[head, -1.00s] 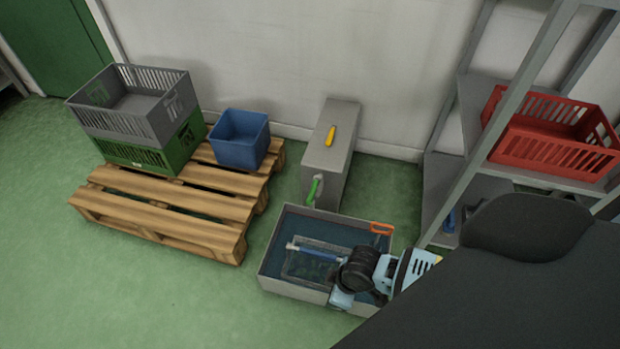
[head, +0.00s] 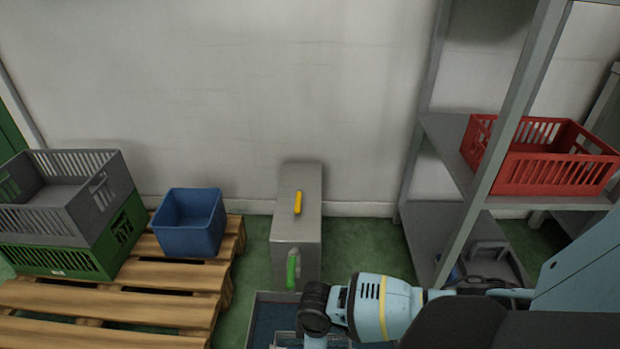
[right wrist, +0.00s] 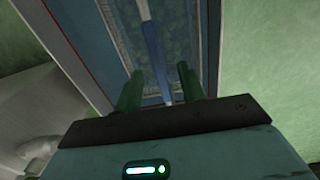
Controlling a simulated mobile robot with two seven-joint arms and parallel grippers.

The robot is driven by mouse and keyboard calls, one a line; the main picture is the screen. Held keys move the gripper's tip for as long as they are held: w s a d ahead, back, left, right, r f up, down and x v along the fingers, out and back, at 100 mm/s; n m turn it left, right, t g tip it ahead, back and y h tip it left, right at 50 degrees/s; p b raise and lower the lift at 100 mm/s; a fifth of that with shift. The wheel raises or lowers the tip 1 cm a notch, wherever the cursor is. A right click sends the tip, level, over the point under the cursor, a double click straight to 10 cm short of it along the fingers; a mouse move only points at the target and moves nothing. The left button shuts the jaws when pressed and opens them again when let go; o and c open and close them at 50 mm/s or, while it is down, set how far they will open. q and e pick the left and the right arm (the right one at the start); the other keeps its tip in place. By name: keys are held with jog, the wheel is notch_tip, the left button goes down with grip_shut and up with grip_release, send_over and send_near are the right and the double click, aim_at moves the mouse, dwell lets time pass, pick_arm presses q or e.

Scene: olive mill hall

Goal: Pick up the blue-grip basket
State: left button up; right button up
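The blue-grip basket shows in the right wrist view as a mesh basket with a long blue grip (right wrist: 152,45) running between my fingers. It sits in a grey, blue-lined tank (right wrist: 75,42). My right gripper (right wrist: 158,78) is open, one finger on each side of the grip's near end, with gaps visible on both sides. I cannot tell how far above the grip the fingertips are. In the head view the tank (head: 262,297) is cut off by the bottom edge and my right arm hides most of the basket. My left gripper is not in view.
A grey box (head: 286,222) with a yellow handle and green lever stands behind the tank. At left, a wooden pallet (head: 120,303) holds a blue bin (head: 190,223) and a grey crate (head: 60,200) on a green one (head: 60,262). A shelf at right holds a red crate (head: 550,172).

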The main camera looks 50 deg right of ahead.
jog(key=shift+f, duration=0.7)
jog(key=f+b, duration=0.2)
jog(key=f, duration=0.1)
jog(key=f+b, duration=0.2)
jog(key=shift+w+a, duration=0.15)
jog(key=shift+w, duration=0.25)
jog(key=shift+f, duration=0.1)
jog(key=c, duration=0.9)
grip_shut()
jog(key=shift+w, duration=0.1)
